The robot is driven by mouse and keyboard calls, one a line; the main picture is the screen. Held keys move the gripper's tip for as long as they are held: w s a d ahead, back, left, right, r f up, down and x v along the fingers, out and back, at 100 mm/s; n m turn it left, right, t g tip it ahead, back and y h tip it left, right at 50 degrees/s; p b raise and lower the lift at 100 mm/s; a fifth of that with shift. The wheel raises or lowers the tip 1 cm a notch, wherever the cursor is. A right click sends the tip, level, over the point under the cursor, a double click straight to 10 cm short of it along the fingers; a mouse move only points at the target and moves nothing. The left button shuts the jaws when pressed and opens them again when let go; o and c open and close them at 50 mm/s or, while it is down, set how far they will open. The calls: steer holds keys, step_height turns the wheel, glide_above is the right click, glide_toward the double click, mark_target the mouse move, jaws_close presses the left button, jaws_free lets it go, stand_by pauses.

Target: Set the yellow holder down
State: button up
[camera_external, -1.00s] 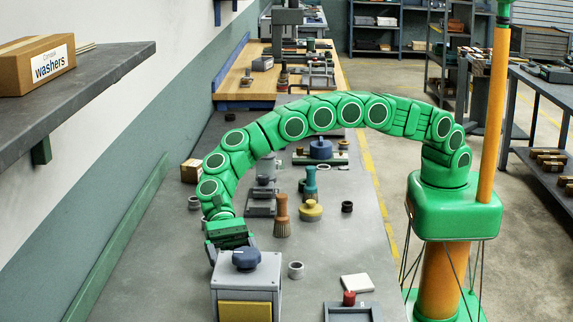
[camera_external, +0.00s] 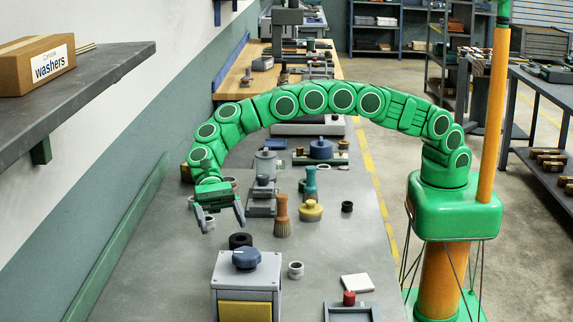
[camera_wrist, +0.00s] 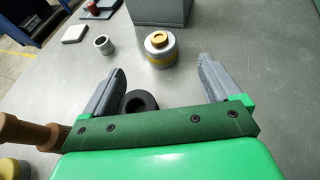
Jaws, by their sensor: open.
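The yellow holder appears to be the short grey cylinder with a yellow band and a yellow top (camera_wrist: 160,50) in the wrist view. It stands upright on the bench, close to the grey box. It is not seen in the external view, where the box seems to hide it. My gripper (camera_external: 224,222) is open and empty above the bench, behind the box. In the wrist view its spread fingers (camera_wrist: 162,72) point toward the holder, with a gap between them and it.
A black ring (camera_external: 240,240) lies near my gripper; it shows between the fingers in the wrist view (camera_wrist: 140,100). The grey box with a blue knob (camera_external: 246,290), a pale ring (camera_external: 295,270) and a brown-handled brush (camera_external: 282,214) stand around. Bare bench (camera_external: 165,255) lies left.

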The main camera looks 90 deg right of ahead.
steer(key=shift+d+r, duration=0.1)
steer(key=s+d+r+n+t+h, duration=0.1)
steer(key=s+d+r+n+h, duration=0.25)
steer(key=s+d+r, duration=0.55)
steer(key=s+d+r+n+h, duration=0.2)
steer(key=s+d+r+n, duration=0.3)
steer(key=s+d, duration=0.65)
steer(key=s+d+f+n+t+h, duration=0.1)
steer(key=s+d+n+h, duration=0.4)
steer(key=s+d, duration=2.3)
steer(key=shift+s+f+t+h, duration=0.25)
steer(key=shift+s+t+h, duration=0.35)
steer(key=shift+s+h, duration=0.4)
